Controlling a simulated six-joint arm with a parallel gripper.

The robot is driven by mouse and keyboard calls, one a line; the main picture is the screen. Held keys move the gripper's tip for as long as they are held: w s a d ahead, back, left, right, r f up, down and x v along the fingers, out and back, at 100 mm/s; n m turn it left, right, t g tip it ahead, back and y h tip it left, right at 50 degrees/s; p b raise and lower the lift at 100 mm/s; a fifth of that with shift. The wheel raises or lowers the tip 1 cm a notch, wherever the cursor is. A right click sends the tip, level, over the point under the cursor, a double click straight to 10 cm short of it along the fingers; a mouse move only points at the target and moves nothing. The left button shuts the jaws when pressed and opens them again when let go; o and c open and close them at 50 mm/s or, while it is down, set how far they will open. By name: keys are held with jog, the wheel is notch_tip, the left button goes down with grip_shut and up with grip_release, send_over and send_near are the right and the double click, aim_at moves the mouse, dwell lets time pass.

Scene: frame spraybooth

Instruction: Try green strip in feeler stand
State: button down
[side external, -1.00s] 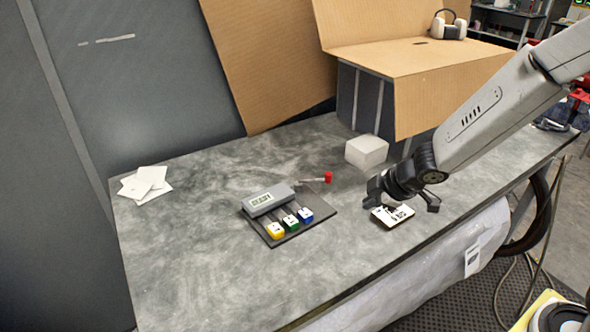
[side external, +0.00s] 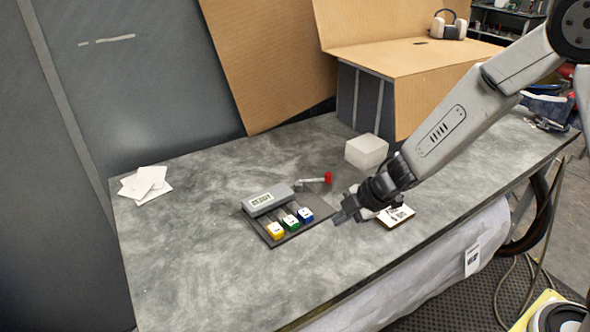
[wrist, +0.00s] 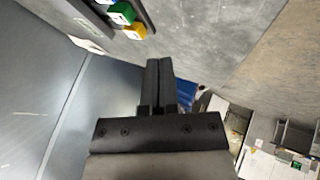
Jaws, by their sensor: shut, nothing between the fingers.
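The feeler stand (side external: 251,212) is a dark base plate with a grey block and small display on the table. Yellow (side external: 276,231), green (side external: 291,223) and blue (side external: 305,215) tabbed strips lie side by side on it, tabs to the front. In the wrist view the green tab (wrist: 121,13) and yellow tab (wrist: 135,32) show at the top edge. My gripper (side external: 339,217) is shut and empty, to the right of the blue tab and apart from it. Its closed fingers also show in the wrist view (wrist: 158,65).
A red-ended lever (side external: 328,178) sticks out behind the stand. A white block (side external: 366,152) stands at the back, and a printed card (side external: 397,216) lies behind my gripper. White sheets (side external: 145,184) lie at the far left. The table left and front of the stand is clear.

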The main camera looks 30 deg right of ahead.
aim_at(295, 227)
jog(key=x, duration=1)
jog(key=shift+w+r, duration=0.15)
jog(key=shift+w, duration=1.75)
jog(key=shift+w+a, duration=0.1)
jog(key=shift+w, duration=0.75)
jog(key=shift+s+r, duration=0.1)
jog(key=shift+s, duration=0.1)
jog(key=shift+s, duration=1.9)
jog(key=v, duration=1)
jog(key=shift+s+d, duration=0.1)
jog(key=shift+d, duration=0.1)
